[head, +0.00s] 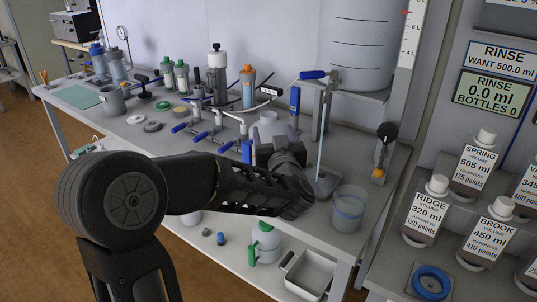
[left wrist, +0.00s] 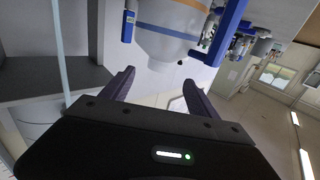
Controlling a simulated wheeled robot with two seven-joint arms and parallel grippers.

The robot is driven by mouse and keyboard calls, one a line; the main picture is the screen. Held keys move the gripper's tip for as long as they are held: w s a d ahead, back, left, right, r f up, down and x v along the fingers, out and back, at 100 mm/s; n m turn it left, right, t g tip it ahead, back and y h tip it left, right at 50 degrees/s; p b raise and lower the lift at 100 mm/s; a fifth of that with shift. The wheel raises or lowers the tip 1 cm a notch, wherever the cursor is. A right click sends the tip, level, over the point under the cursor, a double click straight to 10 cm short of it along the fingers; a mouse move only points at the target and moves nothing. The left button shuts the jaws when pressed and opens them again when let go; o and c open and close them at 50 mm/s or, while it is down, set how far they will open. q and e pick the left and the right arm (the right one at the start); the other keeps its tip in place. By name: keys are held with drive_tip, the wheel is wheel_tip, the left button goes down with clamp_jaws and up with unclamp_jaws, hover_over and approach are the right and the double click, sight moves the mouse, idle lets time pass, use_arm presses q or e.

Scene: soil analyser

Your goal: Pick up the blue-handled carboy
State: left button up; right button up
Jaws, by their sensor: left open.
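My left gripper (head: 273,136) is above the bench, its fingers pointing toward the back. It also shows in the left wrist view (left wrist: 160,82), with its two dark fingers apart and nothing between them. A clear vessel with an orange band (left wrist: 165,48) and blue parts (left wrist: 230,32) beside it is beyond the fingertips; I cannot tell whether it is the carboy. In the head view a white carboy with a green handle (head: 265,243) stands on the lower shelf. A white rounded object (head: 191,217) there is mostly hidden behind my arm. I cannot pick out a blue-handled carboy. My right gripper is not in view.
Blue-handled valves (head: 200,137) and bottles crowd the bench behind my arm. A clear beaker (head: 348,207) stands near its right front edge. A large graduated tank (head: 360,45) is above. An empty tray (head: 309,274) is on the lower shelf. Labelled bottles (head: 425,215) stand at right.

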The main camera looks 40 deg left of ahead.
sight(270, 119)
use_arm(q)
drive_tip(key=shift+r, duration=0.1)
drive_tip(key=shift+x, duration=1.25)
drive_tip(key=shift+p+x, duration=0.55)
drive_tip(key=shift+x, duration=2.15)
drive_tip(key=shift+d, duration=0.1)
clamp_jaws()
